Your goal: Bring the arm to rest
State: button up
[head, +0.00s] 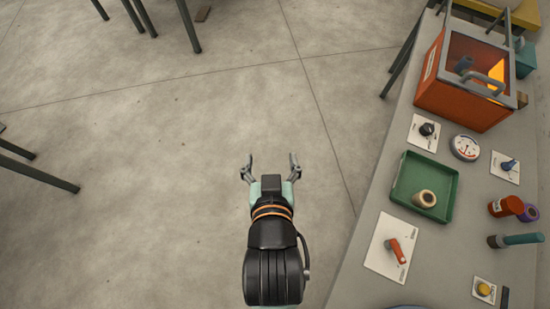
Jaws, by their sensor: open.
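My gripper (270,164) is open and empty, with its two fingers spread apart. It hangs over bare concrete floor (180,140) in the head view, left of the workbench (365,283). Nothing lies between the fingers, and they touch nothing that I can see. My black arm extends from it towards the bottom of the picture.
On the bench stand an orange box with a window (445,80), a green tray (446,212) holding a tan roll (424,199), a red lever (397,250) on a white plate, a gauge (464,147), and knobs. Dark legs show at the left and top. Floor around the gripper is clear.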

jog(key=shift+w, duration=0.1)
notch_tip(320, 180, up, 36)
jog(key=p, duration=3.5)
jog(key=shift+d+f+p, duration=0.15)
jog(key=shift+d+p, duration=0.05)
jog(key=shift+p, duration=0.2)
